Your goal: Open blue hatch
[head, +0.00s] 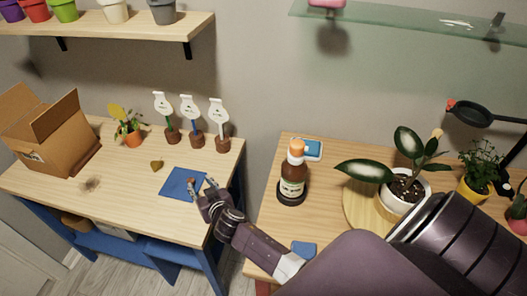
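The blue hatch (179,181) is a flat blue square in the top of the left wooden table, near its front edge. It looks level with the tabletop, and I see no raised edge. My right gripper (201,186) reaches in from the right and is at the hatch's right side. Its two fingertips are spread apart with nothing visible between them. I cannot tell whether they touch the hatch. The gripper covers the hatch's right corner. My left gripper is not in view.
On the left table (60,178) are a cardboard box (50,135), a small potted plant (131,138), several labelled pot markers (195,138) and a brown leaf-like piece (156,166). A gap separates it from the right table, where a brown bottle (293,184) stands near my forearm.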

